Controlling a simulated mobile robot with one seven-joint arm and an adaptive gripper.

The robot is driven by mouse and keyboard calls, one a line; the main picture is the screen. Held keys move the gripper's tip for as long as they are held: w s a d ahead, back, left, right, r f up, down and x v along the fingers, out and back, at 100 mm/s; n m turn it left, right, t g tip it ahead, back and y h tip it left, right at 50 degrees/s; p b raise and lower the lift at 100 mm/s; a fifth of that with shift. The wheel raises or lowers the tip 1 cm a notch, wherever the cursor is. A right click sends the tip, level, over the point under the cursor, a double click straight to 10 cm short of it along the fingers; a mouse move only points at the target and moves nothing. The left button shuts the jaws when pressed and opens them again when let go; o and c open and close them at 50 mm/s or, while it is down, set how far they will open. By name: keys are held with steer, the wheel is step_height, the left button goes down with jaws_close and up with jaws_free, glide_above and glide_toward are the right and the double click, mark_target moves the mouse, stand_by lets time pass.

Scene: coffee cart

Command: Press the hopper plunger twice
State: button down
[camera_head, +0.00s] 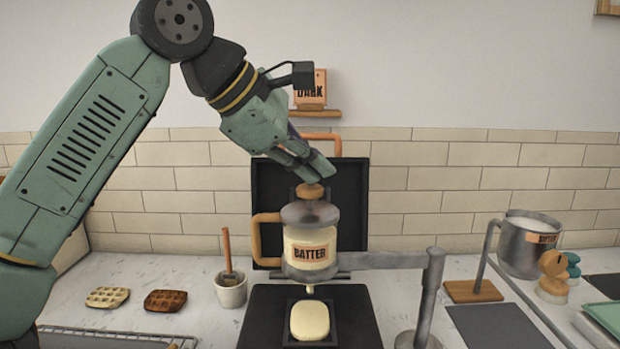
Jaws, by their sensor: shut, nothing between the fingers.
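The batter hopper (311,237) is a clear jar with a grey lid and a "BATTER" label, held on a grey arm from a post at its right. Its plunger has a round wooden knob (310,191) on top. My gripper (322,176) is shut and empty, angled down from the upper left, with its tips at or just above the knob; I cannot tell if they touch. Below the spout, a pale oblong of batter (310,320) lies on the black lower plate of the open waffle iron (260,315). A bit of batter shows at the spout (309,290).
The iron's black lid (268,190) stands open behind the hopper. Two waffles (165,300) and a cup with a brush (231,290) are at the left. A steel batter pitcher (530,245) and coloured knobbed pieces (553,275) are at the right. A "DARK" box (311,88) sits on a wall shelf.

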mark_target(313, 187)
steer(key=shift+r+p, duration=0.85)
steer(key=shift+r, duration=0.15)
step_height(313, 187, up, 2)
steer(key=shift+r+p, duration=0.15)
steer(key=shift+p, duration=0.3)
steer(key=shift+r, duration=1.35)
steer(key=shift+f, duration=0.1)
